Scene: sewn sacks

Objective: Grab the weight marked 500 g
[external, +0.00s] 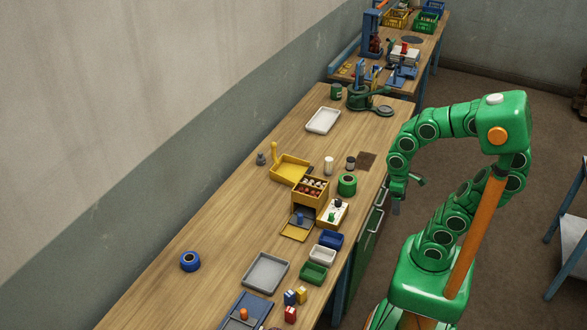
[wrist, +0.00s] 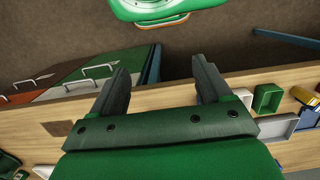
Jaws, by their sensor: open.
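My gripper (external: 398,205) hangs open and empty off the right side of the long wooden bench, beside its front edge. In the wrist view its two dark fingers (wrist: 161,68) are spread apart with nothing between them. A small dark grey piece with a knob (external: 260,159) stands upright on the bench left of the yellow tray; it looks like a weight. A dark cylinder (external: 351,163) stands near the brown patch. No 500 g marking is readable on either, so I cannot tell which is the weight.
The wooden bench (external: 215,215) holds a yellow tray (external: 290,168), a green tape roll (external: 347,185), a white cylinder (external: 328,165), a white tray (external: 323,120) and small bins (external: 313,273). A green stand (external: 358,100) rises farther back. The bench's left middle is mostly clear.

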